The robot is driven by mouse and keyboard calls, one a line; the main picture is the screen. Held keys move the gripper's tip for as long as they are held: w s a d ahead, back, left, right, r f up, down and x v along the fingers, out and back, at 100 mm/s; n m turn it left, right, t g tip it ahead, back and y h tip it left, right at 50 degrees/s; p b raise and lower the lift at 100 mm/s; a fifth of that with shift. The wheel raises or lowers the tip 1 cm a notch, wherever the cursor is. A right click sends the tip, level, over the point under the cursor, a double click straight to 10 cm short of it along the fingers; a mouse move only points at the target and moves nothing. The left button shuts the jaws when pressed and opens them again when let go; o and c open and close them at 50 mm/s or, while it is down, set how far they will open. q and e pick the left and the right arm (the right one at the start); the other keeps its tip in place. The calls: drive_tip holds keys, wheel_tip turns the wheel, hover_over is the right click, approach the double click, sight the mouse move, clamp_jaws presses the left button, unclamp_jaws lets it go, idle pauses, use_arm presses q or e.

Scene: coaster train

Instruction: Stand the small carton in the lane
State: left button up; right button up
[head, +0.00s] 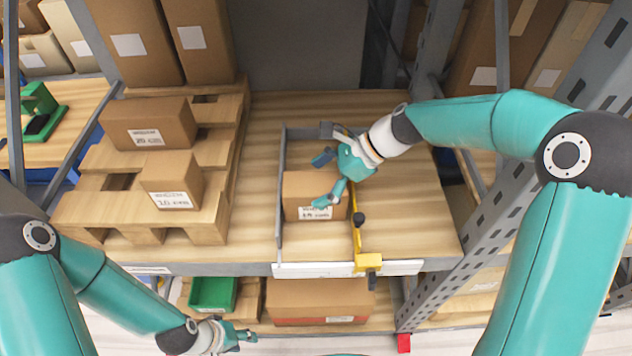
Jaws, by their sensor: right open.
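The smallest-looking carton (172,181), with a white label that seems to read 10, sits on the wooden pallet (190,222) at the left. A larger carton (150,124) sits behind it on the pallet. Another carton (303,186) rests in the lane, between the grey rail (281,215) and the yellow rail (355,222); its label is partly covered. My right gripper (324,178) is open just above this carton, with its fingers spread over it; contact cannot be told. My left gripper (248,338) is low at the front, away from the cartons; its finger opening is unclear.
A white strip with a yellow clamp (368,262) runs along the shelf's front edge. A grey upright (470,240) stands at the right. Below are a green bin (212,293) and a wide carton (318,300). Bare shelf lies right of the yellow rail.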

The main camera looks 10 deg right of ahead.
drive_tip(key=v, duration=1.1)
